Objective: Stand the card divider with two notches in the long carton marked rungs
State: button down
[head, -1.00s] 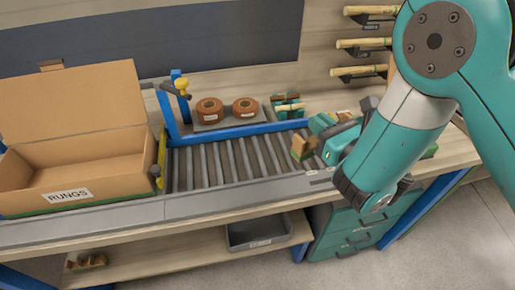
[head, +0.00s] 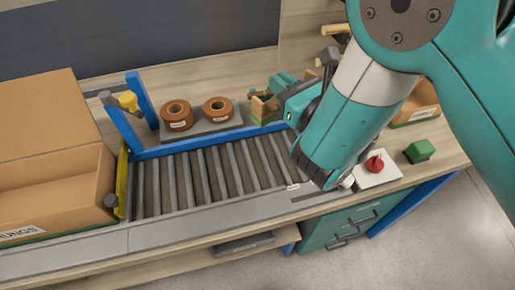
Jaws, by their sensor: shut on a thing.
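The long carton marked rungs (head: 95,185) stands open at the left with its back flap raised. Its label is partly cut off by the picture's edge, and its visible floor looks empty. My gripper (head: 274,98) is right of the tape rolls, by the far end of the rollers.
A roller conveyor (head: 205,175) with a blue rail (head: 205,142) lies between. Two brown tape rolls (head: 177,114) sit on a grey tray. A red knob (head: 375,163) and green block (head: 419,151) are at right.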

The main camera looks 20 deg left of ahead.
jog(key=shift+s+a+f+b, duration=0.15)
jog(key=shift+f+b, duration=1.1)
jog(key=shift+f, duration=1.75)
jog(key=shift+a+f+b, duration=0.1)
jog(key=shift+f+b, duration=1.1)
jog(key=shift+f, duration=1.85)
jog(key=shift+s+a+f+b, duration=0.15)
jog(key=shift+f+b, duration=1.1)
jog(key=shift+f, duration=1.75)
jog(key=shift+w, duration=0.1)
jog(key=shift+f, duration=0.15)
jog(key=c, duration=1.2)
grip_release()
